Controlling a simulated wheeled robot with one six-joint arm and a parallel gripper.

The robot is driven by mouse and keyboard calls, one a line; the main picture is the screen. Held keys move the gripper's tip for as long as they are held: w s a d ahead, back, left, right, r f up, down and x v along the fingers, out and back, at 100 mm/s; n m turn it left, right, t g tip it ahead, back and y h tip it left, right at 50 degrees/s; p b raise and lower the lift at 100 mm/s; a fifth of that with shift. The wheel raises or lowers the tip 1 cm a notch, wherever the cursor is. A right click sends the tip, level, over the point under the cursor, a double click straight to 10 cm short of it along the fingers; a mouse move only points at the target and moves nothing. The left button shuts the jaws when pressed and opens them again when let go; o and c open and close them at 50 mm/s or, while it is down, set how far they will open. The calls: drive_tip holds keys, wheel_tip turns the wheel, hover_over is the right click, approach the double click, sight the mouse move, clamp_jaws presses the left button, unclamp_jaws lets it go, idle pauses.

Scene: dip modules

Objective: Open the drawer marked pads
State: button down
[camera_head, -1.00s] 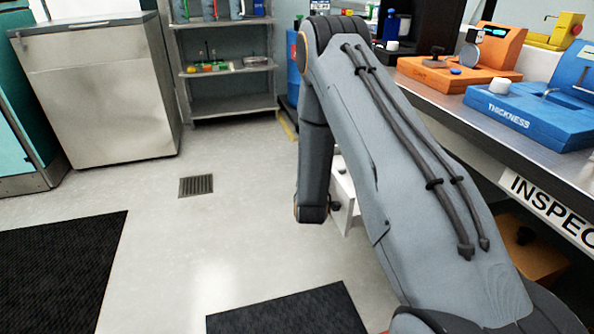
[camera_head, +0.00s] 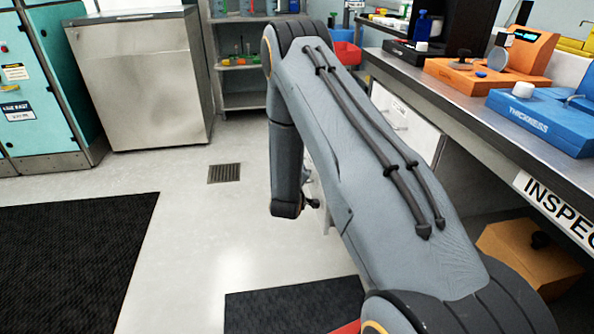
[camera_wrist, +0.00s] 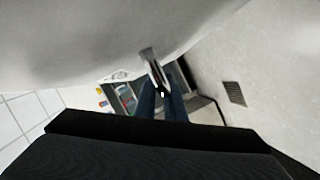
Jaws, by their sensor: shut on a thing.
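In the wrist view a pale, smooth front (camera_wrist: 100,40) fills the top, with a bright metal handle (camera_wrist: 152,66) standing out from it. In the head view my arm hides the gripper, and only a white sliver (camera_head: 322,203) shows beside my wrist. A white drawer front (camera_head: 405,118) with a handle shows under the bench, right of my arm. I cannot read a pads label or tell how far the held drawer stands out.
The inspection bench (camera_head: 460,97) runs along the right, with an orange device (camera_head: 490,65) and a blue thickness gauge (camera_head: 540,118) on it. An orange box (camera_head: 525,260) sits beneath. Open floor (camera_head: 200,240) lies left, with a drain (camera_head: 224,173) and dark mats (camera_head: 75,260).

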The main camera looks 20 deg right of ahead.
drive_tip(key=shift+s+f, duration=0.1)
drive_tip(key=c, duration=1.8)
unclamp_jaws()
drive_tip(key=shift+c, duration=0.2)
drive_tip(key=shift+a, duration=0.1)
drive_tip(key=p+v, duration=0.1)
drive_tip(key=v, duration=0.6)
drive_tip(key=shift+s, duration=0.25)
drive_tip(key=shift+a+r, duration=0.25)
